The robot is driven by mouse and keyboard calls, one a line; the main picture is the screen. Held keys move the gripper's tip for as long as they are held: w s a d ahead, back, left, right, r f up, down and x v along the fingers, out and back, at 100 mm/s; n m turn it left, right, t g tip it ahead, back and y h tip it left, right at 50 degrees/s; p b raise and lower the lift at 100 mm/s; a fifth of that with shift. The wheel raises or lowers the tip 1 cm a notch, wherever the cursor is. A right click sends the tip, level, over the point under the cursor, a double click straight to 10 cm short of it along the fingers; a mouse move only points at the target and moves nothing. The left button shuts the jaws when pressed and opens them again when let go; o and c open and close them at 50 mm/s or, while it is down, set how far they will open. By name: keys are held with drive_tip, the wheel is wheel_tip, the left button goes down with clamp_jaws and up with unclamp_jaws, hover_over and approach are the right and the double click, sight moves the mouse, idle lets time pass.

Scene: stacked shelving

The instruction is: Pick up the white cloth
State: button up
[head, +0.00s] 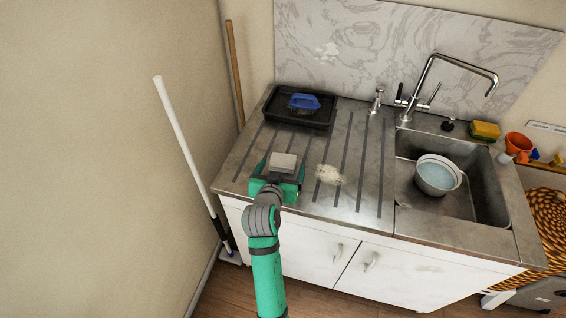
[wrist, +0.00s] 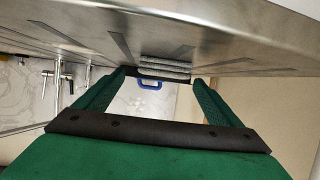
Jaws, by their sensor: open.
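The white cloth (head: 283,162) is a small folded, pale grey-white block on the left part of the metal draining board. In the wrist view the cloth (wrist: 165,67) shows as stacked folded layers against the counter surface, which appears at the top of that picture. My green gripper (head: 279,174) is at the front of the cloth, low over the counter. In the wrist view my gripper (wrist: 160,77) is open, with one finger on each side of the cloth and visible gaps. The cloth's lower front is hidden by the gripper in the head view.
A black tray (head: 318,108) with a blue-handled brush (head: 304,101) stands behind the cloth. A whitish patch (head: 330,174) lies to the right. The sink (head: 487,190) holds a white bowl (head: 437,176). A white pole (head: 182,130) leans at the left wall.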

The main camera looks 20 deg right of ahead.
sight(283, 160)
drive_tip(key=x, duration=0.5)
drive_tip(key=shift+w+a, duration=0.15)
drive_tip(key=shift+a, duration=0.1)
drive_tip(key=c, duration=1.1)
drive_tip(key=shift+r, duration=0.1)
drive_tip(key=shift+c, duration=0.2)
